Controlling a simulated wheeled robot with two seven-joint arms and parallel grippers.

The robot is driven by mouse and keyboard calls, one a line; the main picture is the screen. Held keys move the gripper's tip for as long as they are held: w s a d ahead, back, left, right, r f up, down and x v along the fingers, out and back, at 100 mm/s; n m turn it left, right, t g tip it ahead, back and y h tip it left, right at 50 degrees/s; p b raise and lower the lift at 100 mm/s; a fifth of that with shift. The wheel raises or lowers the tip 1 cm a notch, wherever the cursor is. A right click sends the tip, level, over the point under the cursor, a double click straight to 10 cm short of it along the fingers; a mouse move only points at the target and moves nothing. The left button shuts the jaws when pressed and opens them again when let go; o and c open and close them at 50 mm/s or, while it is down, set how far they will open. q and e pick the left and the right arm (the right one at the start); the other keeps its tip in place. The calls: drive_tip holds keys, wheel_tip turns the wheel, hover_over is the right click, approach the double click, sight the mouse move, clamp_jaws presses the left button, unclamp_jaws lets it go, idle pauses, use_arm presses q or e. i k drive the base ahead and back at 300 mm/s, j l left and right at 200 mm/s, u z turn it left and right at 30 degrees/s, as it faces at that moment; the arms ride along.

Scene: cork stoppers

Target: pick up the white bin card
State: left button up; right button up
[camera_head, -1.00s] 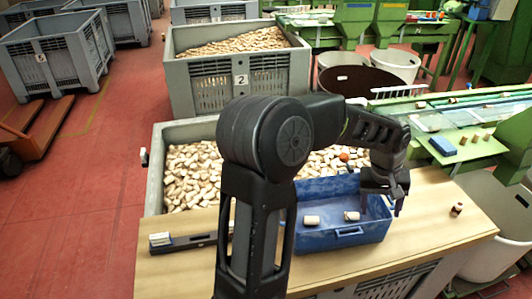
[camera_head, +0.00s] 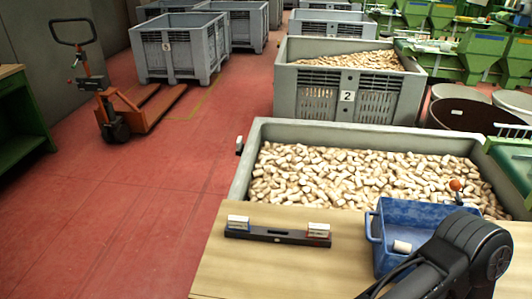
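A small white card marked "2" (camera_head: 347,96) is on the front of the grey bin in the middle distance, beyond the table. Another small white card (camera_head: 166,47) is on the grey bin at the upper left; its mark is too small to read. I cannot tell which card the task means. One of my arms shows at the lower right, with its dark joint over the table. Neither gripper is in view.
A wooden table (camera_head: 240,266) carries a black bar (camera_head: 277,236) with two small boxes and a blue tray (camera_head: 390,262) with a cork (camera_head: 402,247). A cork-filled grey bin (camera_head: 262,136) stands behind it. A pallet truck (camera_head: 113,122) is at left. Red floor between is clear.

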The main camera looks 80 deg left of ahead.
sight(239, 143)
drive_tip(key=u, duration=0.5)
drive_tip(key=l+u, duration=0.1)
drive_tip(key=u, duration=1.85)
drive_tip(key=k+u, duration=0.1)
drive_tip(key=u, duration=0.4)
drive_tip(key=z, duration=1.4)
drive_tip(key=u, duration=1.4)
drive_tip(key=j, duration=0.65)
drive_tip(key=i+j, duration=0.1)
drive_tip(key=j, duration=0.55)
